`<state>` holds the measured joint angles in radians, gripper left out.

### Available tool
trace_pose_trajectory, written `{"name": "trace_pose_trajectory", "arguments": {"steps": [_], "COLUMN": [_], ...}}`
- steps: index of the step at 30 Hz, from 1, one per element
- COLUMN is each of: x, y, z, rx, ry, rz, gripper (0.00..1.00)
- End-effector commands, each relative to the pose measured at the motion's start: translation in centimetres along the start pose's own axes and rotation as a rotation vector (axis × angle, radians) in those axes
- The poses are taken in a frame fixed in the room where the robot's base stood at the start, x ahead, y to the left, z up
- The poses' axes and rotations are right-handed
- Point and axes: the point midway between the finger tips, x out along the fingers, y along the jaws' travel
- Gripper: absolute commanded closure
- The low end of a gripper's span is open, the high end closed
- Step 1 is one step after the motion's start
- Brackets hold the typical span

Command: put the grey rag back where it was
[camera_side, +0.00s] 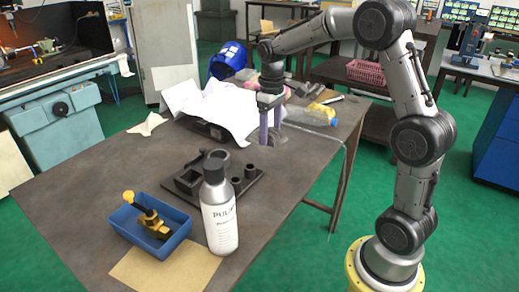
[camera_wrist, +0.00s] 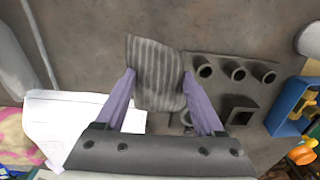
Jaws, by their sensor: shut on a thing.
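The grey rag (camera_wrist: 155,60), with darker stripes, is pinched between the two purple fingers of my gripper (camera_wrist: 159,78) in the wrist view. It spreads out past the fingertips beside the dark fixture. In the side view my gripper (camera_side: 270,138) points down over the table behind the fixture, and a small grey part of the rag (camera_side: 282,138) shows at the fingertips. I cannot tell whether the rag touches the table.
The dark fixture (camera_side: 217,199) with round sockets stands mid-table. A capped bottle (camera_side: 220,222) and a blue tray (camera_side: 174,244) holding a brass-coloured tool are in front. White papers (camera_side: 212,103) and a blue helmet-like object (camera_side: 229,60) lie behind.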

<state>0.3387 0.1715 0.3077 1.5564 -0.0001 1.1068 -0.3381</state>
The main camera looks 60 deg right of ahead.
Motion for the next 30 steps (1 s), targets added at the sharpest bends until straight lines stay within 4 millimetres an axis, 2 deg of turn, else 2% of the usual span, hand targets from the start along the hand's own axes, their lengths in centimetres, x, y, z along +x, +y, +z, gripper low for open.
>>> {"name": "trace_pose_trajectory", "arguments": {"steps": [3,9,17,24,30], "x": [2.2,4.6,6.0,9.0,9.2], "y": [0.7,1.4,1.7,1.8,1.8], "z": [-1.8,-3.9,-4.9,-5.0,-5.0], "rx": [0.0,0.0,0.0,0.0,0.0], "ry": [-0.004,0.0,0.0,0.0,0.001], "rz": [-0.001,0.0,0.0,0.0,0.0], "gripper": [0.74,0.74,0.74,0.74,0.74]}}
